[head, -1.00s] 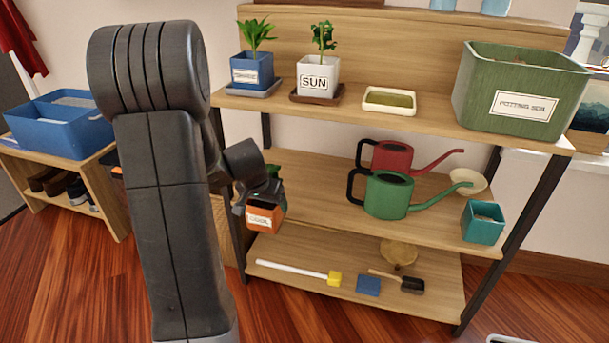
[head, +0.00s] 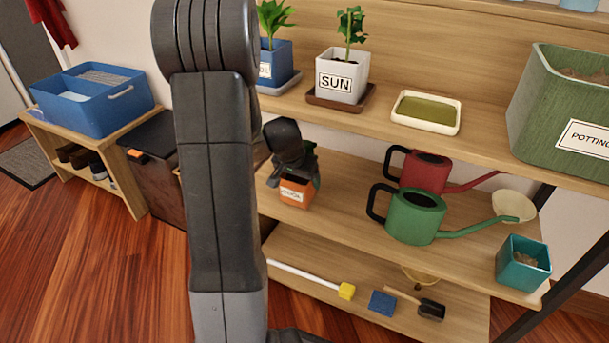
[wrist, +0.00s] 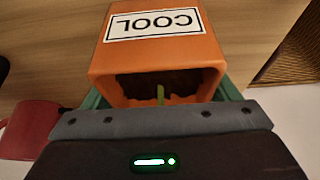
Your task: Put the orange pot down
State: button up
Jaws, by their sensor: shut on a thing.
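The orange pot (head: 295,195) has a white label and is at the left end of the middle shelf (head: 345,212) in the head view. I cannot tell whether its base touches the board or hangs just above it. My gripper (head: 308,168) is shut on the pot from above and behind, and hides part of its top. In the wrist view the orange pot (wrist: 165,58) fills the middle, its label reading COOL upside down. Dark soil and a small green stem show at its opening.
A green watering can (head: 415,215) and a red one (head: 425,170) stand right of the pot. A teal pot (head: 523,265) is at the right end. The upper shelf (head: 385,130), with the SUN pot (head: 342,77), overhangs behind. Bare board lies between pot and cans.

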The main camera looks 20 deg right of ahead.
jog(key=shift+s+a+f, duration=0.2)
jog(key=shift+f, duration=0.2)
jog(key=shift+f, duration=0.25)
jog(key=o, duration=1.3)
jog(key=shift+r, duration=0.1)
jog(key=shift+r, duration=0.1)
